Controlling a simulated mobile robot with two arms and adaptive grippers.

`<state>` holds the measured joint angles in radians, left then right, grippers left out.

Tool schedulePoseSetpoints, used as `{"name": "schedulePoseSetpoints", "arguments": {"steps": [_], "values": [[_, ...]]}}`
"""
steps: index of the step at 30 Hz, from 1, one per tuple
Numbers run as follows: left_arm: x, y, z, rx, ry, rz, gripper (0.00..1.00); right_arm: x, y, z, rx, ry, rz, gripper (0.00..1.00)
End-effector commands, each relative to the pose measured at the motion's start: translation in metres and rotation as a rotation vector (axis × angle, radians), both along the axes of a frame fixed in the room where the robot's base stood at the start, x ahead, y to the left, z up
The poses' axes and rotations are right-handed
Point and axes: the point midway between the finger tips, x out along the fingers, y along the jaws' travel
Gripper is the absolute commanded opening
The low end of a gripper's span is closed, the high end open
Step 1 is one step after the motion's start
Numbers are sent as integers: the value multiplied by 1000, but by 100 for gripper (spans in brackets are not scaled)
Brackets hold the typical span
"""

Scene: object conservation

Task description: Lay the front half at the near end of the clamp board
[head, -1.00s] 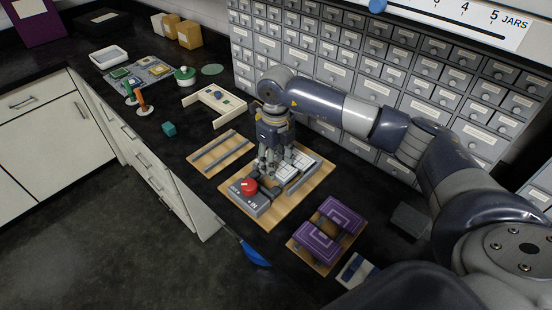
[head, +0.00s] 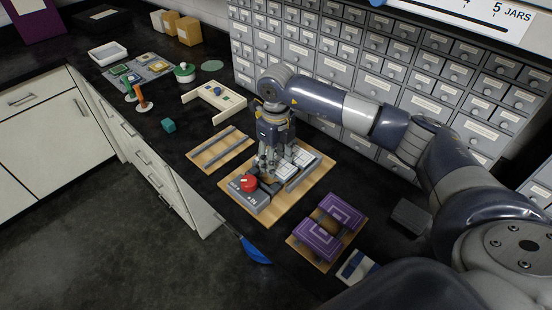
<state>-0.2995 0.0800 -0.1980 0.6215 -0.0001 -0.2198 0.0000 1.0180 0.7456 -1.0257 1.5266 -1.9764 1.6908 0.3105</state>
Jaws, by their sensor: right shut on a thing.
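My right gripper (head: 267,164) points down over a wooden board (head: 283,209) in the middle of the counter. It is shut on a small piece, probably the front half, which the fingers mostly hide. On this board stand a grey box (head: 252,199) with a red knob (head: 248,183), pale flat pieces (head: 303,156) and a grey bar (head: 303,176). I cannot tell for certain which board is the clamp board. My left gripper is not in view.
A board with purple padded blocks (head: 318,241) lies at the near right. Grey drawers (head: 330,65) stand close behind. Dark counter is bare around the teal cube.

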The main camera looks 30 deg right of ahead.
Motion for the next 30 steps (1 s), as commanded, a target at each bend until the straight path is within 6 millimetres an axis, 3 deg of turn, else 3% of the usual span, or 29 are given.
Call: {"name": "schedulePoseSetpoints", "arguments": {"steps": [30], "values": [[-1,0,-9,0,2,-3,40,0,0,-11,0,-1,0,16]]}}
